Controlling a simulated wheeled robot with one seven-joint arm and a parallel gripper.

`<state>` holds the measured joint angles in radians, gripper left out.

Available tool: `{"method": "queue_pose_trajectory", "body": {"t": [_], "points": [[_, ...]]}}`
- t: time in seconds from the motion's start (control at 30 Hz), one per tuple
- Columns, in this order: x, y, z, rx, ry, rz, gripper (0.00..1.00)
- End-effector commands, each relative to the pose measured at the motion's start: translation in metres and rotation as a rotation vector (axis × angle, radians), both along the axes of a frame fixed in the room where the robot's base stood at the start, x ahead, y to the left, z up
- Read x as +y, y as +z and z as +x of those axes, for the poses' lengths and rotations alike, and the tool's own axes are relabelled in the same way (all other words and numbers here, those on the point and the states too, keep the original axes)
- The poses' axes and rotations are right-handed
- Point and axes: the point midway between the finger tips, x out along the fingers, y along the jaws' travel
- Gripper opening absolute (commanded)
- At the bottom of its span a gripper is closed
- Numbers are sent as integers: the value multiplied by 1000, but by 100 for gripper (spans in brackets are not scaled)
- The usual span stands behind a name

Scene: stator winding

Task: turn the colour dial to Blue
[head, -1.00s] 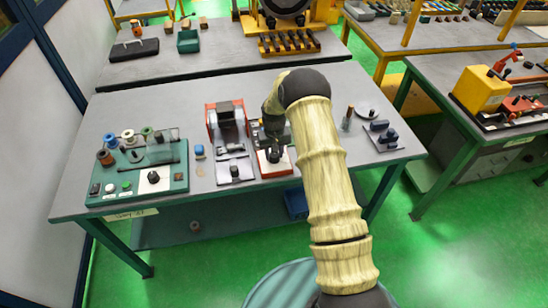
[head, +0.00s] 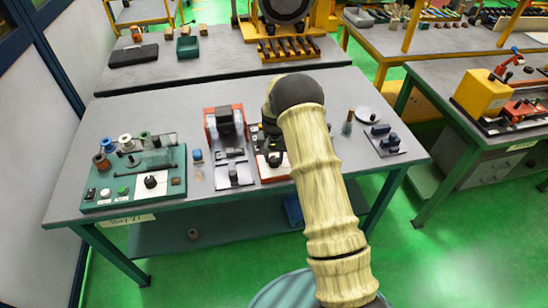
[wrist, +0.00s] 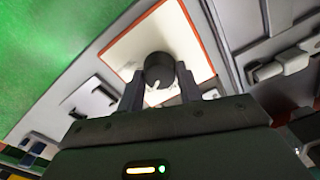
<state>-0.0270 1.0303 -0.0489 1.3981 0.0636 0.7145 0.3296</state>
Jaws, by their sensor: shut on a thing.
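A round black dial (wrist: 158,66) with a white pointer mark stands on a white plate with an orange-red edge (wrist: 124,50) in the wrist view. My gripper (wrist: 160,82) has one finger on each side of the dial and is shut on it. The mark points toward the lower left of that view. No colour labels can be read. In the head view the red-edged box (head: 283,174) sits at the table's front edge, and my arm partly hides it and the dial.
A grey-and-red fixture (head: 239,174) stands just left of the box. Further left is a green panel (head: 112,203) with spools, buttons and another black knob (head: 150,181). A plate with dark blue blocks (head: 386,141) lies to the right.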

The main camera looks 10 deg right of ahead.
Motion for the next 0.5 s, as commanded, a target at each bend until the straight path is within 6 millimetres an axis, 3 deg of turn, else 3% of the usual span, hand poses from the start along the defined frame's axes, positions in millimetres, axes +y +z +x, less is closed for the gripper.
{"method": "queue_pose_trajectory", "body": {"t": [0.1,0.13,0.23,0.5], "points": [[1,0,0,1,2,1,13],[1,0,0,1,2,1,39],[1,0,0,1,2,1,57],[1,1,0,0,2,0,57]]}}
